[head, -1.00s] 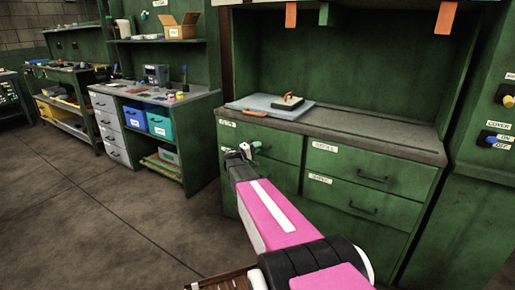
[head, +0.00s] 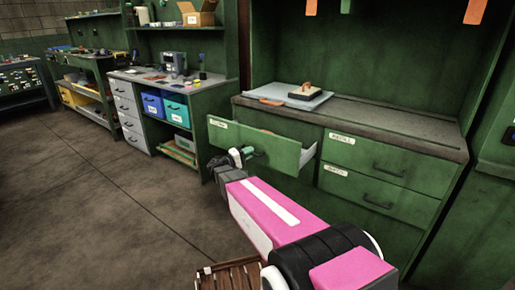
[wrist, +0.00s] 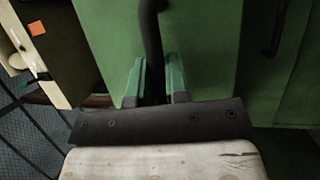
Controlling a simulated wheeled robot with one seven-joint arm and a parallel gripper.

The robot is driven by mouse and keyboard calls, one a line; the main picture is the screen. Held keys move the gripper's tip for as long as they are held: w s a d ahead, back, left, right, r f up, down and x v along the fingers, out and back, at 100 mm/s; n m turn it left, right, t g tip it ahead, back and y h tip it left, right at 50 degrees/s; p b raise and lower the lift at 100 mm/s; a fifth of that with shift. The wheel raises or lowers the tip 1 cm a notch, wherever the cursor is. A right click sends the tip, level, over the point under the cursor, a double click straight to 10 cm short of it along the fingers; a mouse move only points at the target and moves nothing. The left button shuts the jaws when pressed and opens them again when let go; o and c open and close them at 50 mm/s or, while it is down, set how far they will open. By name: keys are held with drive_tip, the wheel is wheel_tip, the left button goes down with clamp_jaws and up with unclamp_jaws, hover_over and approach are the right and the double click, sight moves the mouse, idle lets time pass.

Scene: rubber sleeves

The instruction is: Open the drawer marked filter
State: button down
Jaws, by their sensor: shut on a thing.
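The green drawer (head: 256,142) at the top left of the green cabinet stands pulled out, with part of its inside showing. Its small white label (head: 218,124) is too small to read surely. My gripper (head: 241,154) is at the drawer's front, shut on the dark drawer handle. In the wrist view my gripper's green fingers (wrist: 157,82) close around the dark handle bar (wrist: 151,35), with the drawer's green front behind it.
Two shut labelled drawers (head: 384,171) (head: 373,199) are to the right. A tray with a block (head: 304,92) lies on the worktop (head: 385,118). A wooden slatted thing (head: 232,275) is at the bottom. The floor (head: 90,205) to the left is clear.

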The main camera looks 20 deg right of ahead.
drive_tip(key=shift+s+a, duration=0.7)
drive_tip(key=shift+a, duration=0.2)
drive_tip(key=shift+s+a, duration=0.7)
drive_tip(key=shift+a, duration=0.15)
drive_tip(key=c, duration=1.1)
unclamp_jaws()
drive_tip(key=v, duration=1)
drive_tip(key=shift+s+a+f, duration=0.1)
drive_tip(key=shift+a, duration=0.3)
